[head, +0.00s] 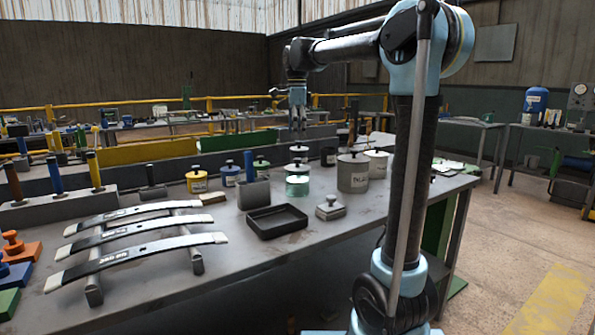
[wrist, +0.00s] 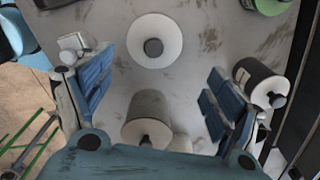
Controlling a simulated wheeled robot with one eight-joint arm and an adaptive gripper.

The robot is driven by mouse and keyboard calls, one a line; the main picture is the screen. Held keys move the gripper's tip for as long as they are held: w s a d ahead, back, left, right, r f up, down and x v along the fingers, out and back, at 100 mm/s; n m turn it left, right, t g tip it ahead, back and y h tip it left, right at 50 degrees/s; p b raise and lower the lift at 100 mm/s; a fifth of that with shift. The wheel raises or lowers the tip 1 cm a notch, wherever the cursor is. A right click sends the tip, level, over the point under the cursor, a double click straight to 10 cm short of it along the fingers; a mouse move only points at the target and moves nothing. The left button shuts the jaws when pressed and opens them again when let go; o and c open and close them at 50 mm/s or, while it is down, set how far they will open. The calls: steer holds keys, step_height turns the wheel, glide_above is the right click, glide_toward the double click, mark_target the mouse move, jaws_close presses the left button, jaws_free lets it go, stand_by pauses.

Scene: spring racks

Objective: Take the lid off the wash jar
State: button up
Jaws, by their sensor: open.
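A clear jar with pale greenish contents (head: 297,187), which I take for the wash jar, stands upright on the grey table in the head view. Its white lid (head: 297,170) with a dark knob is on it. A white round lid with a dark knob (wrist: 153,47) shows ahead of my fingers in the wrist view and seems to be this one. My gripper (head: 298,118) is open and empty, pointing down well above the jars. In the wrist view my gripper (wrist: 152,98) has its blue finger pads wide apart, touching nothing.
A grey lidded jar (head: 353,176) stands right of the clear jar; it shows low between the fingers in the wrist view (wrist: 147,104). A dark tray (head: 276,222) and a knobbed grey block (head: 330,209) lie in front.

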mark_target(298, 159)
step_height(298, 159, down, 6)
steer(key=shift+r, duration=0.1)
steer(key=shift+s+d+f, duration=0.1)
steer(key=shift+s+f, duration=0.05)
steer(key=shift+f, duration=0.8)
steer(key=shift+s+d+f, duration=0.1)
steer(key=shift+s+f, duration=0.05)
steer(key=shift+f, duration=0.75)
steer(key=shift+s+d+f, duration=0.1)
steer(key=shift+s+f, duration=0.05)
steer(key=shift+f, duration=0.8)
steer(key=c, duration=0.8)
